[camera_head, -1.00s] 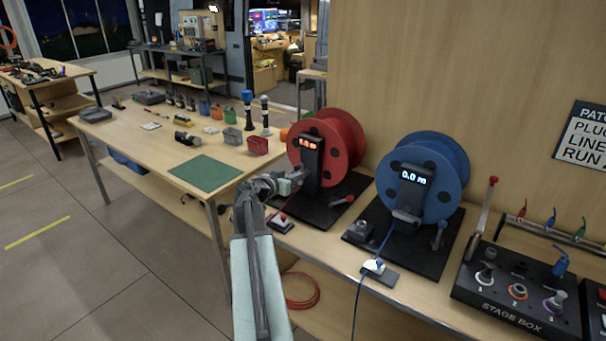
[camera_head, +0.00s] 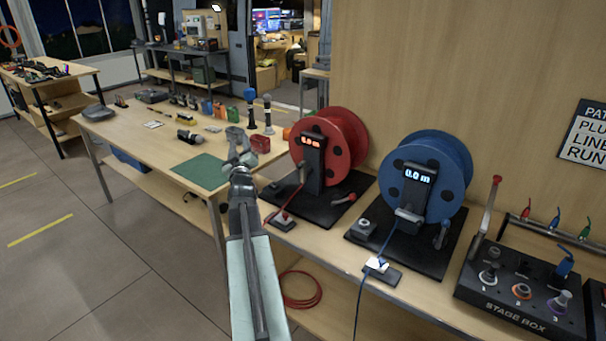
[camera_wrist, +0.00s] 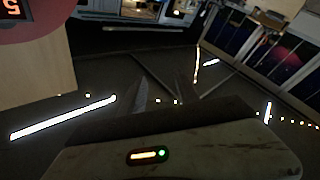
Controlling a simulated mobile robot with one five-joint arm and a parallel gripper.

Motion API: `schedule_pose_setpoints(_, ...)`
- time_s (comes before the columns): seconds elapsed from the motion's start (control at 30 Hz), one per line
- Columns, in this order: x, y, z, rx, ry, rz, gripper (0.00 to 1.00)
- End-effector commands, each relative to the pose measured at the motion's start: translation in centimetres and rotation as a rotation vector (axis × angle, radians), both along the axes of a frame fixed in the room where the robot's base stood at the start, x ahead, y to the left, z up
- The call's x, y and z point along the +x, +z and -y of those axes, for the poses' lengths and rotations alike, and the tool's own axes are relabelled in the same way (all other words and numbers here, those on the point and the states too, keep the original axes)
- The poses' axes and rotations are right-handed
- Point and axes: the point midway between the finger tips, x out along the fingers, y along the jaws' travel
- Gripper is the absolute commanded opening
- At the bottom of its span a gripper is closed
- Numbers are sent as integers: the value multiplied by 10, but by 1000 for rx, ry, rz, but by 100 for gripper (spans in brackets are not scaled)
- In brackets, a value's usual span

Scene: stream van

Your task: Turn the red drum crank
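The red drum (camera_head: 347,140) stands on a black base plate on the bench, with a dark post in front bearing a lit red display (camera_head: 311,141). My gripper (camera_head: 238,143) is left of the drum, near the green mat, apart from drum and crank. In the wrist view its two fingers (camera_wrist: 160,92) are dark and spread with nothing between them. That view faces the floor; a sliver of the red drum (camera_wrist: 50,22) shows top left, and the crank is out of sight.
A blue drum (camera_head: 436,170) with a 0.0 m display stands right of the red one. A stage box (camera_head: 520,295) is further right. The green mat (camera_head: 200,173) is bare; a red box (camera_head: 261,144) and black upright tools stand behind my gripper. A red cable runs down the bench front.

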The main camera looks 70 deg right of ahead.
Motion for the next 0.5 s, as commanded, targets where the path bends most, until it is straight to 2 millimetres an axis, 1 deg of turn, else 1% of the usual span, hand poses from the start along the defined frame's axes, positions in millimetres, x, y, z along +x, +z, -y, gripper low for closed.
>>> schedule_pose_setpoints(0.07,-29,12,11,-67,-121,105,38)
schedule_pose_setpoints(0.1,-49,14,17,-80,-203,155,38)
schedule_pose_setpoints(0.17,-82,8,27,-67,-339,221,38)
schedule_pose_setpoints(0.2,-104,-3,32,-38,-431,259,38)
schedule_pose_setpoints(0.23,-120,-13,35,-7,-495,286,38)
schedule_pose_setpoints(0.27,-133,-26,38,30,-555,309,38)
schedule_pose_setpoints(0.3,-149,-44,40,84,-621,342,38)
schedule_pose_setpoints(0.33,-158,-58,41,129,-661,369,38)
schedule_pose_setpoints(0.4,-171,-89,41,225,-722,444,38)
schedule_pose_setpoints(0.43,-173,-101,41,263,-735,473,38)
schedule_pose_setpoints(0.5,-171,-126,42,314,-736,507,38)
